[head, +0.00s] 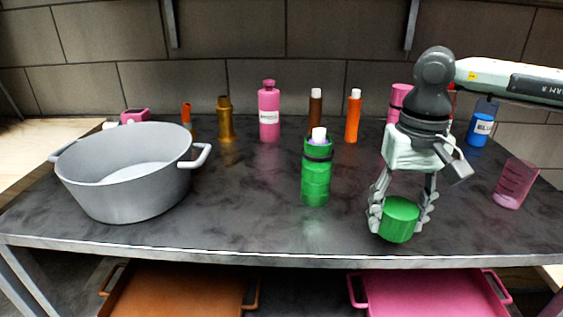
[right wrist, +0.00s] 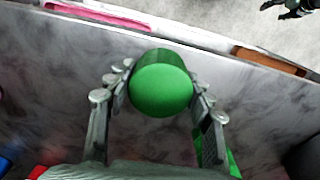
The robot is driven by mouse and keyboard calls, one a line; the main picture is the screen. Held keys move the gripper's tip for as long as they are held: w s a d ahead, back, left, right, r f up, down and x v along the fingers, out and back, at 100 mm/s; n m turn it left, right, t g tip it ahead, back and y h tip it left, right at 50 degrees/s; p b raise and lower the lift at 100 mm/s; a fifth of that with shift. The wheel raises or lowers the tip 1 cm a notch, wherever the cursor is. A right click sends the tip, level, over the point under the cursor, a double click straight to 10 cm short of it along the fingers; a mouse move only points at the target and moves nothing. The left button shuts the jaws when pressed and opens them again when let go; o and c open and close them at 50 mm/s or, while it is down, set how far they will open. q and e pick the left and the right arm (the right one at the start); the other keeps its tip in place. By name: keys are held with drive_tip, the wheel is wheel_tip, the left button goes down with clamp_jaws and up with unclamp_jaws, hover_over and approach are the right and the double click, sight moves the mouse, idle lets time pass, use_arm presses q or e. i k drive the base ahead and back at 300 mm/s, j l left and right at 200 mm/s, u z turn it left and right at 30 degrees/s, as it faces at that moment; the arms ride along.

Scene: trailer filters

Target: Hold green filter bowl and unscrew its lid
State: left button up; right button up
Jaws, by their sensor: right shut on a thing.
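The green filter bowl (head: 316,180) stands upright near the middle of the table, with a dark band near its top. Its top is open, and a pale thing shows at its mouth. A short, round green lid (head: 399,219) is apart from it, to its right near the front edge. My right gripper (head: 402,212) points down and is shut on this lid, with a finger on each side. The right wrist view shows the lid (right wrist: 161,88) between the fingers. A dark gripper (right wrist: 290,8), seemingly my left, shows partly at that view's top right; its jaw opening is unclear.
A large grey pot (head: 130,180) stands at the left. Several bottles, including a pink one (head: 269,112) and an orange one (head: 353,117), line the back. A pink cup (head: 514,184) is at the right. Orange (head: 180,292) and pink (head: 430,294) trays sit below. The table's front middle is clear.

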sight(317, 161)
drive_tip(key=j+u, duration=0.4)
drive_tip(key=j, duration=0.9)
drive_tip(key=i+l, duration=0.35)
